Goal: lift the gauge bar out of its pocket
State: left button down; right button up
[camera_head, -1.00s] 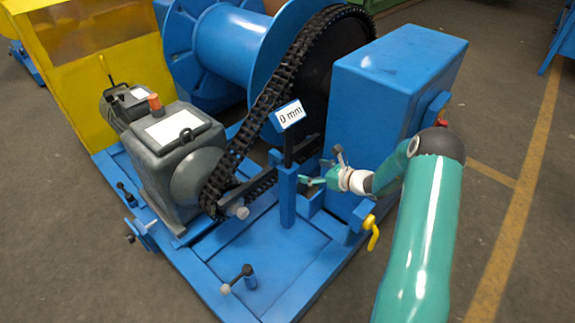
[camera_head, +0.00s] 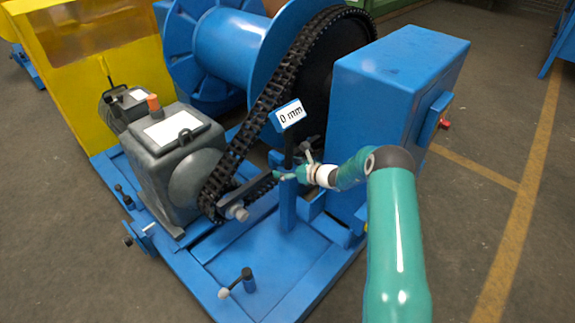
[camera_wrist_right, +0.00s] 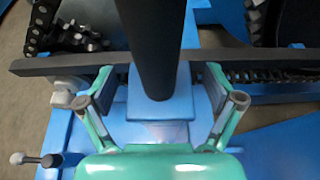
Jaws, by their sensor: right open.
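A long dark bar, which I take to be the gauge bar (camera_head: 240,193), runs low beside the chain and behind the blue post (camera_head: 287,212). In the right wrist view the bar (camera_wrist_right: 55,64) crosses the picture level, past the fingertips. A dark upright rod (camera_wrist_right: 150,35) rises from the blue post in front of it. My right gripper (camera_head: 291,175) is open, and its fingers (camera_wrist_right: 158,78) stand either side of the rod and post. Whether they touch the bar, I cannot tell. The bar's seat is hidden. My left gripper is not in view.
A sign reading 0 mm (camera_head: 288,115) tops the post. The chain (camera_head: 266,110) and grey motor unit (camera_head: 172,150) stand left, the blue housing (camera_head: 385,100) right. A small lever (camera_head: 239,283) stands on the blue base frame (camera_head: 275,262), whose front is mostly clear.

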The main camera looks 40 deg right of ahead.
grip_shut()
jog(key=shift+w+r, duration=0.15)
jog(key=shift+r, duration=0.1)
dwell(0.3)
jog(key=shift+r, duration=0.1)
